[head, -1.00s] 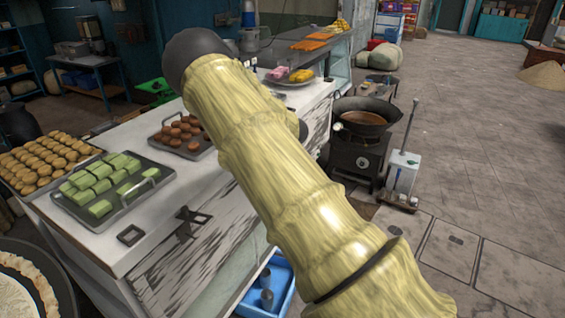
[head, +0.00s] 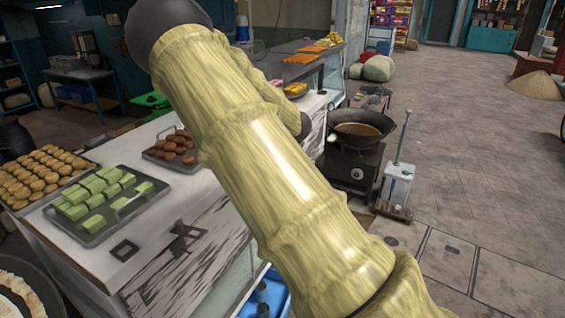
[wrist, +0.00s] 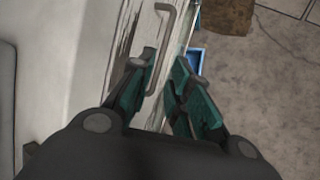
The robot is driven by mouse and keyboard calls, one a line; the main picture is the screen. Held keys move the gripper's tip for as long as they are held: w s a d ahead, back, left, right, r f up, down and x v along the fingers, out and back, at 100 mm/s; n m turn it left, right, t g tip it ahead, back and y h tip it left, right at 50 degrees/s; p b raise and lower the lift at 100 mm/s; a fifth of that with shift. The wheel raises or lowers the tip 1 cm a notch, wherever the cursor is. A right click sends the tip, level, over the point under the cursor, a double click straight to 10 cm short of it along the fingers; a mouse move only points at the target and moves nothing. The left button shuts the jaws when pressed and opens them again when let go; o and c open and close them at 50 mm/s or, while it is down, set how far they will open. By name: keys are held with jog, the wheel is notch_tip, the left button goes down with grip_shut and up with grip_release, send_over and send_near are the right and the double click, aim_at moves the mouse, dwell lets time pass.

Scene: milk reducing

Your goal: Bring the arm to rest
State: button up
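My arm (head: 265,165), in a bamboo-like yellow cover, crosses the middle of the head view from bottom right to upper left. My gripper is hidden in the head view. In the wrist view my gripper (wrist: 166,72) points down, with its teal finger pads apart and nothing seen between them. It is above the edge of the white counter (wrist: 88,55). A grey bent handle (wrist: 172,28) shows beyond the left finger; I cannot tell whether they touch.
The counter (head: 88,258) bears a tray of green sweets (head: 98,238), a tray of brown balls (head: 182,166) and many round cookies (head: 40,175). A wok on a stove (head: 358,128) and a white canister (head: 397,185) stand right.

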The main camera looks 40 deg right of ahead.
dwell(0.3)
jog(key=s+a+f+m+g+y+b, duration=0.1)
jog(key=s+a+f+m, duration=0.3)
jog(key=s+a+f, duration=0.45)
jog(key=s+a+f+m+y, duration=0.1)
jog(key=s+a+f+m, duration=0.4)
jog(key=f, duration=0.7)
jog(key=s+a+f+m+g+b, duration=0.1)
jog(key=s+a+f+m, duration=0.25)
jog(key=a+f, duration=0.6)
jog(key=s+a+f+m+g, duration=0.1)
jog(key=s+a+f+m, duration=0.2)
jog(key=s, duration=0.6)
jog(key=s+a+f+m+g, duration=0.1)
jog(key=s+a+f+m, duration=0.2)
jog(key=s+a, duration=0.4)
jog(key=s+a+f+m+g, duration=0.2)
jog(key=s+a, duration=0.4)
jog(key=s, duration=0.5)
jog(key=shift+f+m+y+b, duration=0.3)
jog(key=shift+f+m+b, duration=0.15)
jog(key=shift+f+m, duration=0.15)
jog(key=shift+s+a, duration=0.1)
